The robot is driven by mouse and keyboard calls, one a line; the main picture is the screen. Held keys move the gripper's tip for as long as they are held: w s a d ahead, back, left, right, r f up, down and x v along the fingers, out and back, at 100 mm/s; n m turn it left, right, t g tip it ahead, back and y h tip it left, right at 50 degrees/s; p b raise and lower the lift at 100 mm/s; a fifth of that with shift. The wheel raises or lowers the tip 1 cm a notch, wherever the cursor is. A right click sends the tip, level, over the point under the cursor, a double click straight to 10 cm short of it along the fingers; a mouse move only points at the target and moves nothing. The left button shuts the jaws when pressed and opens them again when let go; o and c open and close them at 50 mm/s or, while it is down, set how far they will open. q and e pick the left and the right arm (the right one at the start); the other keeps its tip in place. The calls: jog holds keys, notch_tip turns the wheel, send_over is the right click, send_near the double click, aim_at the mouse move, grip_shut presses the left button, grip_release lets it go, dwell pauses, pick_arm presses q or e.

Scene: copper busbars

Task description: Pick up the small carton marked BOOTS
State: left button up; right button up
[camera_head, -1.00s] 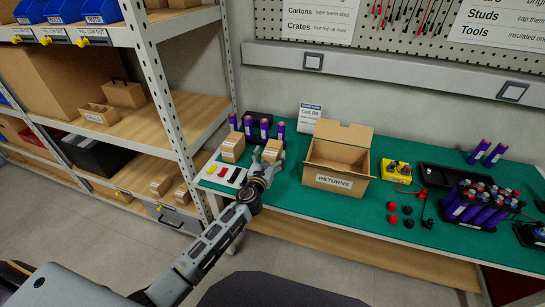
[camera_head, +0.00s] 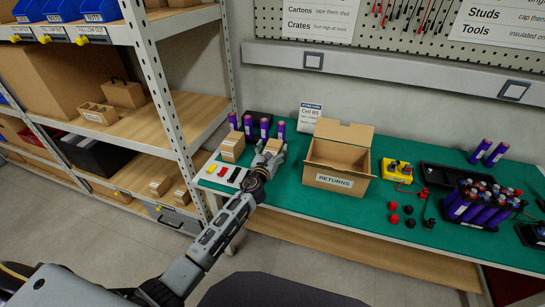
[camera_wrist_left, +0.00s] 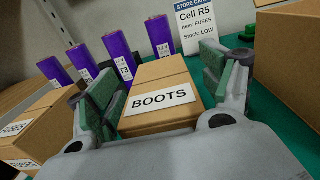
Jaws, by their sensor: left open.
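The small brown carton marked BOOTS (camera_wrist_left: 158,80) stands in the middle of the left wrist view, its white label facing the camera. My left gripper (camera_wrist_left: 162,72) is open, with one green-padded finger on each side of the carton. I cannot tell whether the pads touch it. In the head view, my left gripper (camera_head: 270,157) is at the green bench's left end and hides most of the carton (camera_head: 276,145). My right gripper is not in view.
A carton marked FUSES (camera_wrist_left: 38,128) stands left of the gripper. Several purple cells (camera_head: 264,128) and a stock card (camera_head: 309,117) stand behind. An open RETURNS box (camera_head: 334,180) is to the right on the green bench mat (camera_head: 290,205).

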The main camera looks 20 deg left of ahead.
pick_arm(q)
jog(key=shift+w, duration=0.35)
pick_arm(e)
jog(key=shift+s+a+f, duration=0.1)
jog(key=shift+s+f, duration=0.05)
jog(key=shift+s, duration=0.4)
pick_arm(q)
jog(key=shift+c, duration=0.5)
jog(key=c, duration=0.9)
jog(key=shift+c, duration=0.2)
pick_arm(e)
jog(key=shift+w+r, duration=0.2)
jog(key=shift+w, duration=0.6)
